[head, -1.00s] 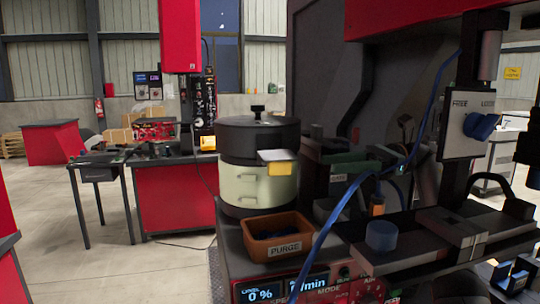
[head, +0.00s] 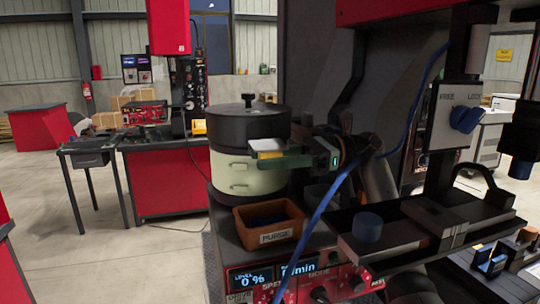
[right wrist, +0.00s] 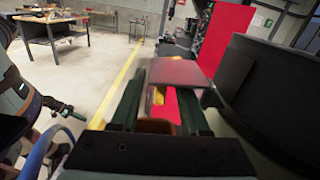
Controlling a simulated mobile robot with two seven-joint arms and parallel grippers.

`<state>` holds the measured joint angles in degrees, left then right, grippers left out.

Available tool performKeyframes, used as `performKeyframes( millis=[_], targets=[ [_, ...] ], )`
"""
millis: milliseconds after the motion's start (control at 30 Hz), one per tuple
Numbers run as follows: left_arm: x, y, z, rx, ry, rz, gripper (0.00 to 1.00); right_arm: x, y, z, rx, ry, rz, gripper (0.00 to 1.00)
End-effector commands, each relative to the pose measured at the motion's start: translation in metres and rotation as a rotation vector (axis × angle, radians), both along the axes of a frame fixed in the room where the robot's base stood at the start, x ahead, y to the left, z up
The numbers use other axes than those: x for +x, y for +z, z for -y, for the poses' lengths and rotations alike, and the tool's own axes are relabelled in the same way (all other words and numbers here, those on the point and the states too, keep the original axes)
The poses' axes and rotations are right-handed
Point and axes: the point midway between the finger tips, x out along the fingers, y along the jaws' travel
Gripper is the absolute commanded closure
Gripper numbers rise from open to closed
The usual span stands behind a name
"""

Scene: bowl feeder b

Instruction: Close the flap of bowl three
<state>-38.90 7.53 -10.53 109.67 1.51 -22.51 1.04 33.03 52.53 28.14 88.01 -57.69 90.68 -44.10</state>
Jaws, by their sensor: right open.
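The bowl feeder (head: 247,180) has a black upper part with a knob and a cream body. A small grey flap (head: 263,144) with a yellow patch below it juts from its front side. My right gripper (head: 268,158) has its green fingers at the flap, coming from the right. In the right wrist view the open fingers (right wrist: 163,100) lie on either side of a red and yellow piece, with the grey flap (right wrist: 173,71) just beyond and above. I cannot tell whether the fingers touch it. My left gripper is out of view. No bowl number is readable.
A brown bin (head: 268,222) marked PURGE sits in front of the bowl. Below it is a red control panel (head: 300,285) with a 0 % display. A blue cable (head: 320,210) crosses before my right arm. Dark machinery stands at right; open floor lies left.

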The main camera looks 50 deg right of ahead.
Motion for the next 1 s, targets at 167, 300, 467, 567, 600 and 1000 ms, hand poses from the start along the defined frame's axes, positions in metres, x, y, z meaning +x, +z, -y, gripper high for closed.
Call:
performKeyframes(
  millis=[167, 300, 467, 567, 600, 1000],
  targets=[
    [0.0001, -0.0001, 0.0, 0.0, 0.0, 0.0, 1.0, 0.0001, -0.0001, -0.0002, 0.0, 0.0, 0.0, 0.55],
    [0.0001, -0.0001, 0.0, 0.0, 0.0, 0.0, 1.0, 0.0, 0.0, -0.0001, 0.0, 0.0, 0.0, 0.67],
    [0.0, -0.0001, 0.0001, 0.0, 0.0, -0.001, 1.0, 0.0, 0.0, 0.0001, 0.001, 0.0, 0.0, 0.85],
    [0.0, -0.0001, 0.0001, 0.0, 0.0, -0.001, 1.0, 0.0, 0.0, 0.0001, 0.001, 0.0, 0.0, 0.97],
    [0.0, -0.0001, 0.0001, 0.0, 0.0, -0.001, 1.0, 0.0, 0.0, 0.0001, 0.001, 0.0, 0.0, 1.0],
    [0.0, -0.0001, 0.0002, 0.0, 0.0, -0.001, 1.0, -0.0001, 0.0001, 0.0002, 0.0, 0.0, 0.0, 1.0]
  ],
)
